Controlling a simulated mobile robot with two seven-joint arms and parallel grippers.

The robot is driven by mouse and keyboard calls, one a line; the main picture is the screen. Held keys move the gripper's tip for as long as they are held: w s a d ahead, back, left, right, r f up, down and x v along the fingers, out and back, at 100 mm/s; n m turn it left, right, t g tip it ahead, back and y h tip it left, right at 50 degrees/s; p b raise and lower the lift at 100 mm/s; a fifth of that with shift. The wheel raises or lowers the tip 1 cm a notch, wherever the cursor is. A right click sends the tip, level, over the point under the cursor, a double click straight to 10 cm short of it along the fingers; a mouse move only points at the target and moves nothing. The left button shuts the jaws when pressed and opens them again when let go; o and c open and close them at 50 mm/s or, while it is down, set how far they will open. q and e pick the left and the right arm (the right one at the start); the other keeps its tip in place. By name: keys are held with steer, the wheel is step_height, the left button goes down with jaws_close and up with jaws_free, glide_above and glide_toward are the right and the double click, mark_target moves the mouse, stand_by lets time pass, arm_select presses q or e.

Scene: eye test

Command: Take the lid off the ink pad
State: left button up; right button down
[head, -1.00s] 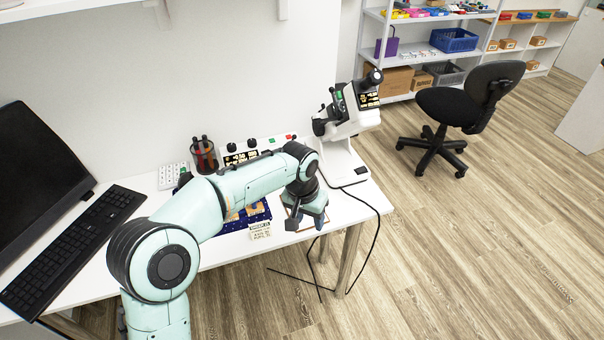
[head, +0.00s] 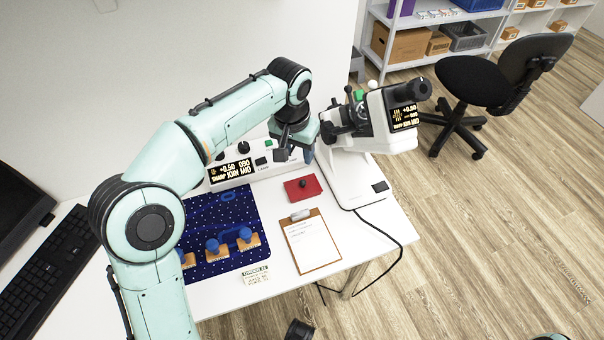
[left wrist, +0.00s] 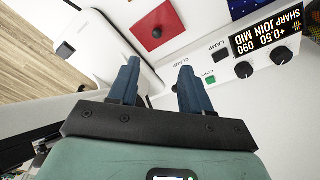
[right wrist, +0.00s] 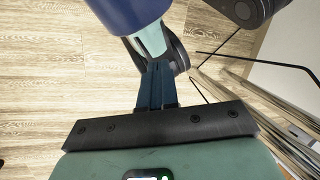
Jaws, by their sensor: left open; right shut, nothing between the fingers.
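The red ink pad (head: 309,193) lies flat on the white table, between the clipboard and the white control box. Its red lid with a small dark knob (head: 303,184) is on top, and any pad underneath is hidden. It also shows in the left wrist view as a red square (left wrist: 166,22), beyond the fingertips. My right gripper (right wrist: 157,65) is shut and empty, over the floor in the right wrist view.
A clipboard (head: 312,246) lies in front of the ink pad. To the left is a blue dotted mat (head: 215,215) with wooden stamps (head: 249,241). A white microscope-like device (head: 345,178) stands at the right, its cable hanging over the edge. The control box (head: 229,173) stands behind.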

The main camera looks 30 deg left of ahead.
arm_select(q)
steer(key=b, duration=0.2)
glide_above(303, 182)
steer(key=s, duration=0.1)
steer(key=f, duration=0.7)
steer(key=shift+a, duration=0.2)
steer(key=shift+w+d+f+b, duration=0.15)
steer(key=shift+f+b, duration=0.15)
steer(key=shift+f, duration=0.7)
steer(key=shift+w+a+f+b, duration=0.15)
steer(key=shift+f+b, duration=0.1)
steer(key=shift+f, duration=0.75)
steer(key=shift+w+d+f+b, duration=0.15)
steer(key=shift+f+b, duration=0.15)
steer(key=shift+f, duration=0.7)
jaws_close()
arm_select(e)
steer(key=w+d+f+t, duration=0.1)
steer(key=w+d+f, duration=0.1)
steer(key=w+f, duration=0.2)
steer(key=shift+w+d+f+t+h, duration=0.2)
steer(key=shift+w+t+h, duration=0.1)
steer(key=shift+w+t, duration=0.1)
